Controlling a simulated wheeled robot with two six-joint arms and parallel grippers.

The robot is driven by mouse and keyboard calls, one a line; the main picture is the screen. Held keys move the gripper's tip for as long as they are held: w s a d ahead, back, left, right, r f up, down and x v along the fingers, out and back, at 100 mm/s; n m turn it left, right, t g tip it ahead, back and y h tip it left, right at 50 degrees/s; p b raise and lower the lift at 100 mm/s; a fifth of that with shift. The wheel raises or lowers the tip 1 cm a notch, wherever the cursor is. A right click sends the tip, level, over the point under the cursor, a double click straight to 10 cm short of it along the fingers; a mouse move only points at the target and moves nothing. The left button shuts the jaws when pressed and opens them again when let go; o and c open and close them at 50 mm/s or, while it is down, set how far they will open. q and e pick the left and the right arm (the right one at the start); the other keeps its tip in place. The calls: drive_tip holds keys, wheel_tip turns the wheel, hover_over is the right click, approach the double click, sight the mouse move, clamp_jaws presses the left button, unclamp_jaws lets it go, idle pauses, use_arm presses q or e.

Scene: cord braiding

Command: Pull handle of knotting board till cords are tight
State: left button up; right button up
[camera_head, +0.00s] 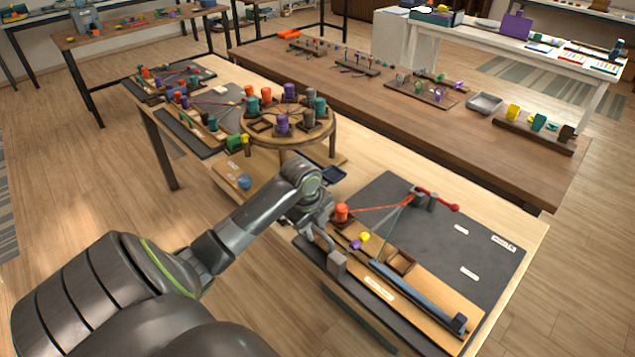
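The knotting board (425,300) lies at the near right end of the light wooden table, beside a dark mat. A red handle (446,203) sticks out from a small grey fixture (422,196) at the mat's far side. An orange cord (378,209) runs from the orange spool (341,212) to the fixture, and a greyish cord (388,218) also leads up to it. My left gripper (318,224) is just left of the orange spool, well away from the handle. Its fingers are small and partly hidden, so its opening does not show. My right gripper is out of view.
A round wooden stand (287,138) with several coloured spools is behind my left arm. A brown table (400,130) with trays stands behind. The dark mat (465,250) is mostly clear.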

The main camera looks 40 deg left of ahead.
use_arm(q)
drive_tip(key=shift+o, duration=0.2)
drive_tip(key=shift+w+r, duration=0.1)
drive_tip(key=shift+r, duration=0.4)
drive_tip(key=s+r, duration=0.1)
drive_tip(key=r, duration=0.7)
drive_tip(key=s+r, duration=0.2)
drive_tip(key=r, duration=0.6)
drive_tip(key=shift+s+a, duration=0.15)
drive_tip(key=shift+s, duration=0.1)
